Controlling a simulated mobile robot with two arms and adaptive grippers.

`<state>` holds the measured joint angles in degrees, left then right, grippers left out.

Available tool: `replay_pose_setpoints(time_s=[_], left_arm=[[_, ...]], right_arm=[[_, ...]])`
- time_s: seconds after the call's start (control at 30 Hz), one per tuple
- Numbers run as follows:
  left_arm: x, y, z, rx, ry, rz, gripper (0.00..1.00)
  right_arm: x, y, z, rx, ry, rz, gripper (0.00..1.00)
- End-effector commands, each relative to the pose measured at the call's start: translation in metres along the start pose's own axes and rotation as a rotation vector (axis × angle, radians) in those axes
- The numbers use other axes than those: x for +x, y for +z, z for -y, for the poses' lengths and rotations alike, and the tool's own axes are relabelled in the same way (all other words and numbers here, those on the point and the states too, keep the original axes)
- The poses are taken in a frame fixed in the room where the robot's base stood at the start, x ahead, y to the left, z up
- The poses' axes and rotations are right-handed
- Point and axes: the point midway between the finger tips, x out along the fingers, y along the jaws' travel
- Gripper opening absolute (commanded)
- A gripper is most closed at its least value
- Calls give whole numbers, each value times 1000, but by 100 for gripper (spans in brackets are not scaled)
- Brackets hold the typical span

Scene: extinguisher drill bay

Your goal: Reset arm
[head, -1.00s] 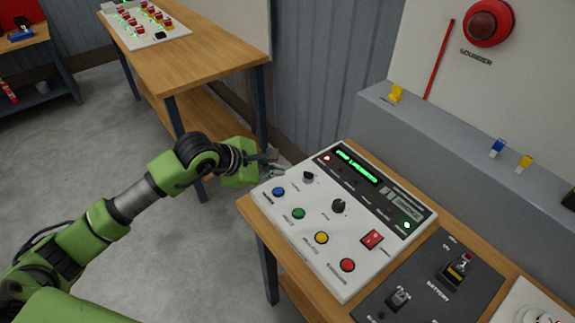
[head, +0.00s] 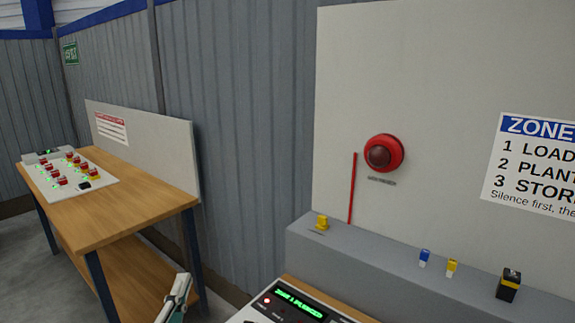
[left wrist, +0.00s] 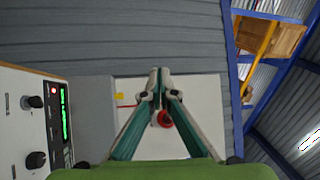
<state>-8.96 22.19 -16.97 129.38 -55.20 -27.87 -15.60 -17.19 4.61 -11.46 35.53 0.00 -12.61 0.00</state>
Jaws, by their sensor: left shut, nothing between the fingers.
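My left gripper (head: 180,286) shows at the bottom edge of the head view, left of the control panel and pointing up. In the left wrist view its teal-sided fingers (left wrist: 158,76) meet at the tips with nothing between them. The white control panel (head: 250,313) is mostly cut off below; its green lit display (head: 300,302) and a red light show. The left wrist view shows the panel (left wrist: 14,122) at the left with black knobs and the green display (left wrist: 64,115). My right gripper is not in view.
A red sounder (head: 383,153) is on the white wall board. A grey ledge (head: 375,270) below it carries a yellow piece (head: 322,222), blue and yellow blocks, and a black-yellow block (head: 508,285). A wooden bench (head: 115,215) with a switch board (head: 55,190) stands left.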

Motion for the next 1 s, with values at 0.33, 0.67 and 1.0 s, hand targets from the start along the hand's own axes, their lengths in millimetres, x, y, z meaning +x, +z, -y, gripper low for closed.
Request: replay_pose_setpoints(time_s=[0.33,0.67,1.0], left_arm=[[-161,81,-172,-739,631,707,0],[-299,41,-224,-1002,1039,1048,0],[-333,38,-311,-1021,1154,1133,0]], right_arm=[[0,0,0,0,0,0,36],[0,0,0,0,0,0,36],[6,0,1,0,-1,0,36]])
